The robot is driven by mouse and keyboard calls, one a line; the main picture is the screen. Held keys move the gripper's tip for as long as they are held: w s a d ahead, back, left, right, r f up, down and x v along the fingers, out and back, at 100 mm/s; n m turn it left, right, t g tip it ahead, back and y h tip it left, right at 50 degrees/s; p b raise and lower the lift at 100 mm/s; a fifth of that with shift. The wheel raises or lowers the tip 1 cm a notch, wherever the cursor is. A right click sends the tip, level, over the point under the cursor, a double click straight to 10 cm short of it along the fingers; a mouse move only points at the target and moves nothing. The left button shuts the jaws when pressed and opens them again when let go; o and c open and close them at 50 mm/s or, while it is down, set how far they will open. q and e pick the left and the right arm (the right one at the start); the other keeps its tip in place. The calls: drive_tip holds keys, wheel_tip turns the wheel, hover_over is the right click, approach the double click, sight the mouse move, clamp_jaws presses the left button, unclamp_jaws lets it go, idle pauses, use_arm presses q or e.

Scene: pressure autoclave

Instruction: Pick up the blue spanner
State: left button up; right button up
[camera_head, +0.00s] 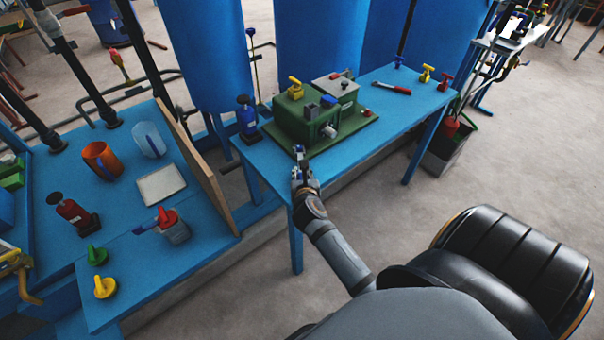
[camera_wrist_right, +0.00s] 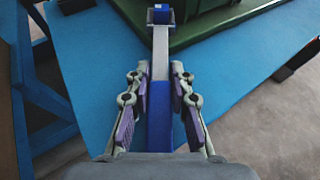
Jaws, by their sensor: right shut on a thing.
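The blue spanner (camera_wrist_right: 161,70) runs lengthwise between the fingers in the right wrist view. It has a blue end at the far side, a grey metal shank and a blue handle. My right gripper (camera_wrist_right: 160,108) is shut on the blue handle, with purple pads on both sides. In the head view my right gripper (camera_head: 300,177) is at the near left corner of the blue table (camera_head: 272,173), and the spanner's far end (camera_head: 299,152) points to the green machine. I cannot tell whether the spanner touches the table. My left gripper is not in view.
A green machine (camera_head: 322,124) stands just beyond the spanner. A red-handled tool (camera_head: 391,88) and small valves lie farther right. Another blue bench (camera_head: 120,220) with a wooden board (camera_head: 196,165) is at left.

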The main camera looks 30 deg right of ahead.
clamp_jaws()
drive_tip(key=shift+r, duration=0.15)
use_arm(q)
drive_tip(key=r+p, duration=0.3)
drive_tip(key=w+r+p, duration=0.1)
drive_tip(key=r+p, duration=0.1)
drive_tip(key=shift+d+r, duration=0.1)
use_arm(e)
wheel_tip(320, 180, up, 18)
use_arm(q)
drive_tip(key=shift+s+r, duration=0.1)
